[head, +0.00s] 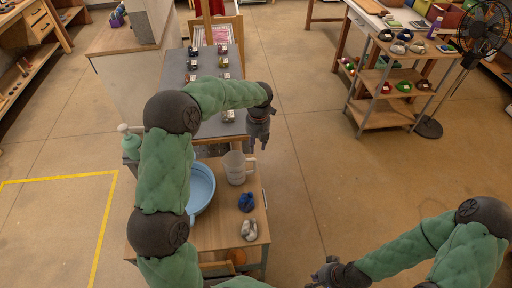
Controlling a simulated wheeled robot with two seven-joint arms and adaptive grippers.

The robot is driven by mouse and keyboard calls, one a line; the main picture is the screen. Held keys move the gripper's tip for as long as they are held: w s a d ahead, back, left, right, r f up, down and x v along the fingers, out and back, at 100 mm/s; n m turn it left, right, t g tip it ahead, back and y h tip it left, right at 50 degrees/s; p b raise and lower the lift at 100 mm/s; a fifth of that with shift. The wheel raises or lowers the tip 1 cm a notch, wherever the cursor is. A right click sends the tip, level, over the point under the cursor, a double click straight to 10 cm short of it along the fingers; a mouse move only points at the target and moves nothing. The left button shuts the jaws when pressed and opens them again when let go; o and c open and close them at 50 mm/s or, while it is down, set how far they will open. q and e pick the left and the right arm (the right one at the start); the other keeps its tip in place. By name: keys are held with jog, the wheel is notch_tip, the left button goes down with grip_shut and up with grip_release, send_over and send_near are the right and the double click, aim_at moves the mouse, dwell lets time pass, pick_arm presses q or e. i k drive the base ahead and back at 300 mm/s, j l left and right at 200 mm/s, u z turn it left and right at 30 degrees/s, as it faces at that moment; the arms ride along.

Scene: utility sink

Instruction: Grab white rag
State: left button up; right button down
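A crumpled white rag (249,229) lies near the front right of the wooden bench top (223,232). A dark blue rag (246,202) lies just behind it. My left gripper (257,143) hangs pointing down, behind and above the white pitcher, well away from the white rag. My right gripper (318,276) is low at the bottom of the view, to the right of the bench and apart from the rag. Both grippers look dark and small, and their finger gaps are not clear.
A light blue basin (200,187) and a white pitcher (236,167) stand on the bench, left of and behind the rags. A green bottle (130,142) stands at the left. My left arm covers the bench's left side. Open floor lies to the right.

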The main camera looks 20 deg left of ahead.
aim_at(249, 231)
jog(key=u, duration=0.95)
